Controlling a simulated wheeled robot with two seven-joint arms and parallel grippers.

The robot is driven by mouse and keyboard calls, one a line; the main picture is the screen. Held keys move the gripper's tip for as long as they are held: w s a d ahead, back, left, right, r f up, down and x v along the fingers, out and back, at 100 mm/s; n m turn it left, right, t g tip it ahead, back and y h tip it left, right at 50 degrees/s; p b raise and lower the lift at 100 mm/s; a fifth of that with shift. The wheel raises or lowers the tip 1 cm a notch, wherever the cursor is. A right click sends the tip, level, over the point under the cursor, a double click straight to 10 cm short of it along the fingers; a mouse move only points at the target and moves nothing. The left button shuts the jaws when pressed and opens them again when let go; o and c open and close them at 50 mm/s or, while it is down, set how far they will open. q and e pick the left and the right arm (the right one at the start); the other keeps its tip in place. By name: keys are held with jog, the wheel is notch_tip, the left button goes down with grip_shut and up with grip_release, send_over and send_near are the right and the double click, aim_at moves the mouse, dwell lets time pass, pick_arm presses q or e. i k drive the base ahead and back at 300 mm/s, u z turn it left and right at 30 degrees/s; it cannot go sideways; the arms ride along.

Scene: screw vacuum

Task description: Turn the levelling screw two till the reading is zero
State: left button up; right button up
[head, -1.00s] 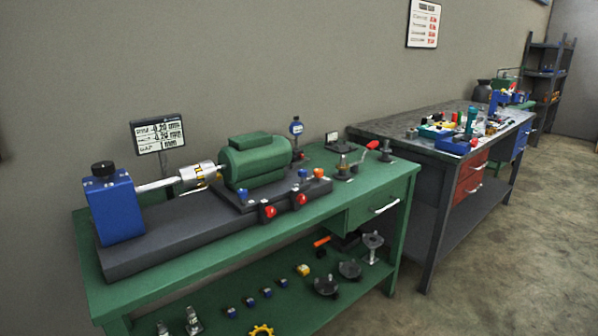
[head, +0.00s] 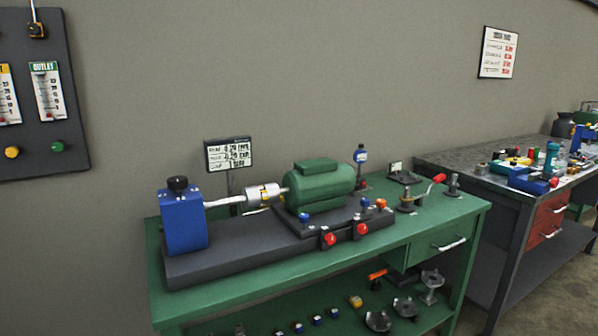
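A green motor (head: 319,186) sits on a dark base on the green workbench (head: 275,268). A shaft and silver coupling (head: 262,194) join it to a blue block (head: 184,221) with a black knob. Two red knobs (head: 329,239) (head: 361,229) stick out at the front of the motor base. Blue and orange knobs (head: 380,204) stand on top of it; which one is levelling screw two I cannot tell. A small display (head: 228,154) behind the bench shows several lines of figures, too blurred to read surely. Neither gripper is in view.
A dark-topped bench (head: 490,160) with red drawers and scattered tools stands to the right. A crank with a red handle (head: 438,179) is at the green bench's right end. A panel with gauges (head: 42,95) hangs at the upper left. Small parts lie on the lower shelf.

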aim_at(364, 203)
jog(key=z, duration=0.55)
jog(key=i, duration=1.35)
jog(key=u, duration=0.3)
